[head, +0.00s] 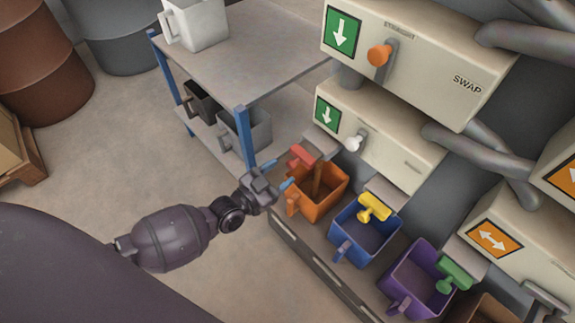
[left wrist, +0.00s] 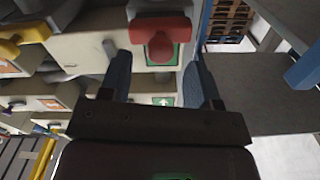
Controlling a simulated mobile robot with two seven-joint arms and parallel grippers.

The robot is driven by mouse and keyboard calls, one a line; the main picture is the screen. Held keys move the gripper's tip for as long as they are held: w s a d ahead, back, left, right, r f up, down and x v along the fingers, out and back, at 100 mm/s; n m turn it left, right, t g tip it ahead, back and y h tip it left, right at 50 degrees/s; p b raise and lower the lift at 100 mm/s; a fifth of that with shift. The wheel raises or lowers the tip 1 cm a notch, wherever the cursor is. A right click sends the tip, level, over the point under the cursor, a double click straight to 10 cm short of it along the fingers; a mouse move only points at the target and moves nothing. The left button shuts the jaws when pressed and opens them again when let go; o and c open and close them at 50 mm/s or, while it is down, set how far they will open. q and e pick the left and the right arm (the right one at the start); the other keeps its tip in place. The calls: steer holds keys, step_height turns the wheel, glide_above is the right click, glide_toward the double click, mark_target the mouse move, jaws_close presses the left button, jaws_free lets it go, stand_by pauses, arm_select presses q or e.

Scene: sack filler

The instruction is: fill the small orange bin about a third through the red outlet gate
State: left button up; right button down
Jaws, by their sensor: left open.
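The orange bin (head: 326,203) stands at the left end of a row of bins, below the red outlet gate (head: 302,157). A brown upright streak shows inside the bin; I cannot tell whether it is falling material or how full the bin is. My left gripper (head: 277,173) is open and empty, close to the gate's left and just beside the bin. In the left wrist view the red gate (left wrist: 160,27) lies ahead between the two blue fingers of the left gripper (left wrist: 160,62), seemingly untouched. My right gripper is not in view.
A blue bin (head: 355,250) with a yellow gate (head: 374,207) and a purple bin (head: 402,290) with a green gate (head: 454,273) stand to the right. Cream machine boxes (head: 410,55) hang above. A blue-legged table (head: 245,60) stands behind the gripper.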

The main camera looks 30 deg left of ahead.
arm_select(q)
steer(key=v, duration=0.6)
steer(key=shift+s+p, duration=0.2)
steer(key=shift+p, duration=0.25)
jaws_close()
stand_by(1.0)
steer(key=shift+x, duration=2.25)
